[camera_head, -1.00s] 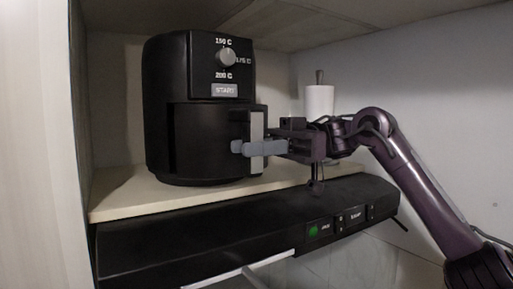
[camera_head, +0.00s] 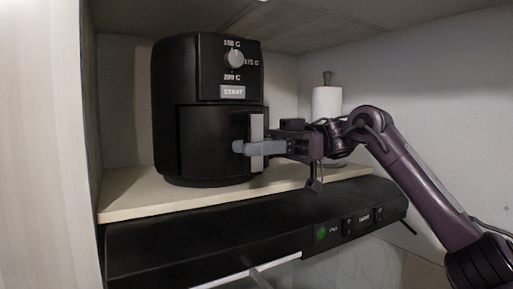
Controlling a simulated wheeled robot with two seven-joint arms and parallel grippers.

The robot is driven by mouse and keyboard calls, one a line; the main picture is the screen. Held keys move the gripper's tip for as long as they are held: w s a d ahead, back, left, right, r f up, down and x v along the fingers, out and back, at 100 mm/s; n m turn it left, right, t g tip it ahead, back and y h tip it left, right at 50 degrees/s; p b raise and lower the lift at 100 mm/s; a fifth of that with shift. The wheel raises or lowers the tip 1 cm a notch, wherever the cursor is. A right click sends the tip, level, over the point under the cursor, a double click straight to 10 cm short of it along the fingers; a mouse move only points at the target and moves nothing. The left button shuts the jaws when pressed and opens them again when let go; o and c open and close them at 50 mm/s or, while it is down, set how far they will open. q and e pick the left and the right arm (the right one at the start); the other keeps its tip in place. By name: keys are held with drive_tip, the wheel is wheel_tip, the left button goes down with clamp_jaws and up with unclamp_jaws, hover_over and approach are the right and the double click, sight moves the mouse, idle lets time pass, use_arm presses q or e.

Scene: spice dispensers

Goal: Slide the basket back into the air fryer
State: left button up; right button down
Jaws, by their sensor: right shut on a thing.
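The black air fryer (camera_head: 205,75) stands upright on a pale wooden shelf, left of centre. Its basket (camera_head: 208,140) sits in the lower half of the body, with its front close to the body. The basket's handle (camera_head: 257,130) has a grey upright face and points to the right. My right gripper (camera_head: 245,148) reaches in from the right and its grey fingers are shut on the handle. Part of the handle is hidden behind the fingers. My left gripper is not in view.
The shelf (camera_head: 130,195) has bare room left and front of the fryer. A paper towel roll (camera_head: 326,101) on a holder stands behind my right wrist. A black range hood (camera_head: 190,240) with a green button lies below the shelf. Walls close the left and right sides.

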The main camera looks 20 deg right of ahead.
drive_tip(key=shift+w+a, duration=0.1)
drive_tip(key=shift+w, duration=1)
drive_tip(key=shift+w+r, duration=0.1)
drive_tip(key=shift+w, duration=0.15)
idle(0.3)
drive_tip(key=c, duration=1.4)
unclamp_jaws()
drive_tip(key=shift+c, duration=0.2)
drive_tip(key=o, duration=0.3)
drive_tip(key=shift+w, duration=0.2)
drive_tip(key=d, duration=0.7)
drive_tip(key=shift+w+d, duration=0.3)
drive_tip(key=shift+d, duration=0.1)
